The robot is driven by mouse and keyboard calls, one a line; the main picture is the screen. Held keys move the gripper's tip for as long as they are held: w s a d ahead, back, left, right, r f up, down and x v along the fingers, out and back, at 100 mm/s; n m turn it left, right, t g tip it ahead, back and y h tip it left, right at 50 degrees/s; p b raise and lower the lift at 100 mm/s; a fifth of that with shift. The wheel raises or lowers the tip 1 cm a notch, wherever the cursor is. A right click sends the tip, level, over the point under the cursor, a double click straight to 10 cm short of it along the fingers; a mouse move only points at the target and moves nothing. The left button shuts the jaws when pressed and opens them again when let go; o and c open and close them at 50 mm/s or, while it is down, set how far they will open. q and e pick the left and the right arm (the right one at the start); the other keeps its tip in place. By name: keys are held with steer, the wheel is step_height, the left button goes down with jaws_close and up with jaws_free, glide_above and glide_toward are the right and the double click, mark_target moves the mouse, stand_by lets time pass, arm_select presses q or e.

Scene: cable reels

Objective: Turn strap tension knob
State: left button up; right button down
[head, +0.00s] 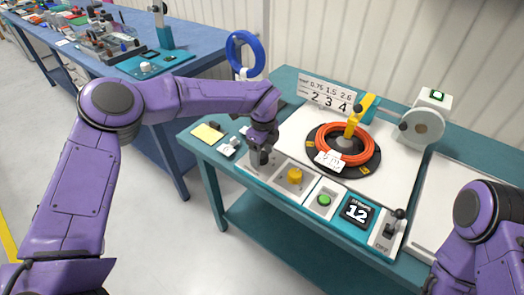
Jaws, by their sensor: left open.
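My left gripper (260,158) is open and points down at the left end of the control panel on the bench. It covers part of the panel there, so any knob beneath it is hidden, and I cannot tell if it touches one. Just right of it is a yellow knob (294,175) on a pale plate. Left of it a small white knob (228,148) sits at the bench's edge. No label readable here tells which is the strap tension knob. My right arm shows at the lower right; its gripper is out of view.
An orange cable coil (342,144) lies on a black turntable (325,165). A white strap machine (424,122) stands behind right.

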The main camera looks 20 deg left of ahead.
arm_select(q)
steer(key=shift+w+f, duration=0.1)
steer(key=c, duration=1.1)
steer(key=shift+o, duration=0.3)
